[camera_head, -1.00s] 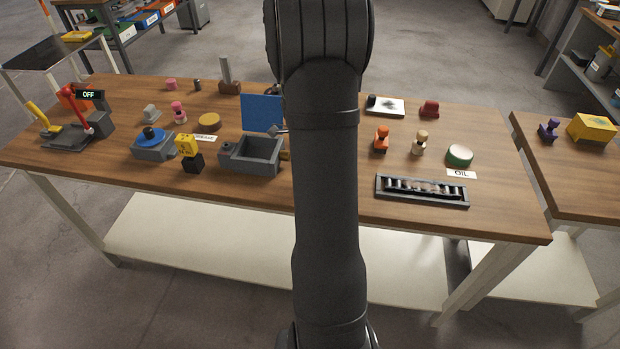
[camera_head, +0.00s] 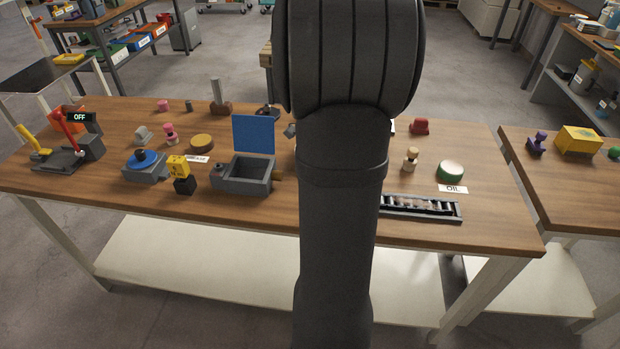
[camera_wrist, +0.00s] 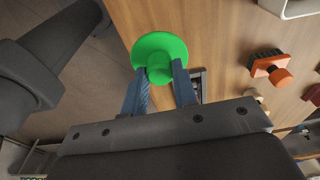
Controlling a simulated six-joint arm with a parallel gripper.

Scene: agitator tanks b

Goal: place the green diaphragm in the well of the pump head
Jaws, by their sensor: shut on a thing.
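The green diaphragm (camera_wrist: 160,45) is a round disc with a knob in the wrist view. My gripper (camera_wrist: 161,70) is shut on its knob, one finger on each side. The disc is in front of the wooden table top; its height above the table is hard to tell. In the head view my arm hides the gripper and diaphragm. I cannot tell for sure which thing is the pump head. A grey block with a blue disc (camera_head: 147,159) and an open grey box (camera_head: 240,187) with a raised blue lid (camera_head: 253,135) stand left of my arm.
An orange knobbed piece (camera_wrist: 272,68) lies right of the diaphragm in the wrist view. Right of my arm are a black rack (camera_head: 420,217), a green-sided round pad (camera_head: 450,171) and a wooden peg figure (camera_head: 411,159). A yellow-black block (camera_head: 180,174) stands left of the box.

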